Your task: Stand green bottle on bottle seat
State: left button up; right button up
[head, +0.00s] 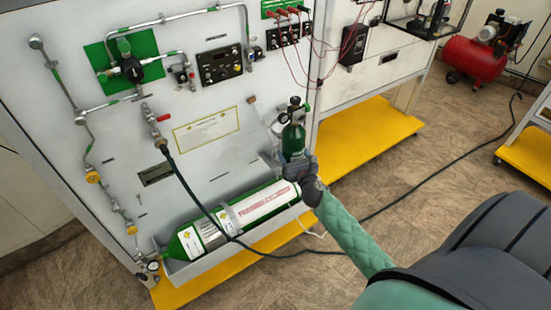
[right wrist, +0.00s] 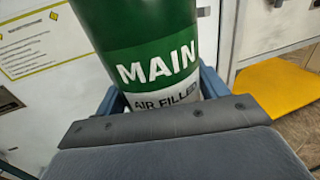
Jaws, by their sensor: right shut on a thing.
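The green bottle (head: 293,141) is upright in front of the white panel, with a dark valve and a gauge at its top. My right gripper (head: 299,168) is shut around its lower part. In the right wrist view the bottle (right wrist: 145,35) fills the top middle, with "MAIN" on green and "AIR FILLED" on a pale band. The blue jaws of the right gripper (right wrist: 160,95) sit on either side of it. The bottle's base is hidden behind my gripper. I cannot make out the bottle seat or whether the base touches anything. My left gripper is not in view.
A large green and white cylinder (head: 187,243) lies in a grey tray (head: 205,262) below and left of the bottle. A black hose (head: 195,198) hangs across it. Yellow base boards (head: 370,139) run along the floor. A red compressor (head: 474,60) stands far right.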

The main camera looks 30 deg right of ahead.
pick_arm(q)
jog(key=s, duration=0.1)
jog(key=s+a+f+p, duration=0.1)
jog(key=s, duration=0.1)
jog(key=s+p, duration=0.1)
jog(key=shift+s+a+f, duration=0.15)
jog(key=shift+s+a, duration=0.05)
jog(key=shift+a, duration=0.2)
pick_arm(e)
jog(key=d+f+m+h, duration=0.1)
jog(key=d, duration=0.9)
jog(key=shift+s+d+f+g, duration=0.15)
jog(key=shift+s+f+g, duration=0.05)
jog(key=shift+s+g, duration=0.1)
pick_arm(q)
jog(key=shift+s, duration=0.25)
